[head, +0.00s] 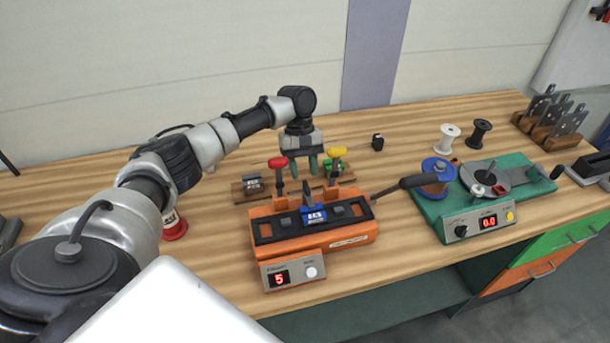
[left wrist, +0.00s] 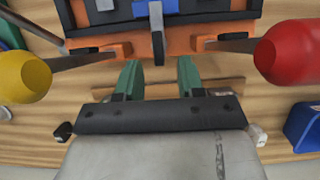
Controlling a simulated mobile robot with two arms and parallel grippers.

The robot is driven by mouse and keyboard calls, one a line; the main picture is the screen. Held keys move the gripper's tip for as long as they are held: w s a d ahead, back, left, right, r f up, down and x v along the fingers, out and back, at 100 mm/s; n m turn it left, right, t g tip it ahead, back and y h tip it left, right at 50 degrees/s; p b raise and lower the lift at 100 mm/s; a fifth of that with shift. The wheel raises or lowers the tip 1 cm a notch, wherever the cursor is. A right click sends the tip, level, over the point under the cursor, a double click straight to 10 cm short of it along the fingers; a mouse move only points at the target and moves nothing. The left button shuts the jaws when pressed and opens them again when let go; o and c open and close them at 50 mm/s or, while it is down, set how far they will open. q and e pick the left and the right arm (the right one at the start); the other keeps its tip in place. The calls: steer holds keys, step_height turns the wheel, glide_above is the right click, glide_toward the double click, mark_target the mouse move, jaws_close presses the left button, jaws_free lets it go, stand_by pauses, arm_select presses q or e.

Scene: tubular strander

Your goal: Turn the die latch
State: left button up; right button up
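An orange machine (head: 350,238) with a black top stands on the bench. A small dark upright lever (head: 307,193), which looks like the die latch, is at the middle of its back edge. In the left wrist view this lever (left wrist: 157,30) is pale grey with a dark rounded end. My left gripper (head: 313,166) is just behind and above the machine, pointing down. Its green fingers (left wrist: 158,78) are apart with nothing seen held between them. The lever's end lies just ahead of the gap, apparently not gripped. My right gripper is not in view.
A red-knobbed lever (head: 278,164) and a yellow-knobbed lever (head: 336,153) flank the gripper closely. A black-handled rod (head: 417,181) juts right from the machine. The bench's front strip is clear.

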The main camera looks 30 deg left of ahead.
mark_target(305, 182)
arm_select(q)
steer(key=shift+x, duration=1.15)
steer(key=shift+s+d+f, duration=0.1)
steer(key=shift+f, duration=0.3)
steer(key=shift+c, duration=0.3)
jaws_close()
steer(key=shift+d+r+m+g+p, duration=0.15)
steer(key=shift+m+g+p, duration=0.15)
steer(key=shift+m+p, duration=0.5)
steer(key=shift+w+m+y+p, duration=0.2)
steer(key=shift+m+y+p, duration=0.15)
steer(key=shift+m, duration=0.35)
steer(key=shift+o, duration=0.3)
jaws_free()
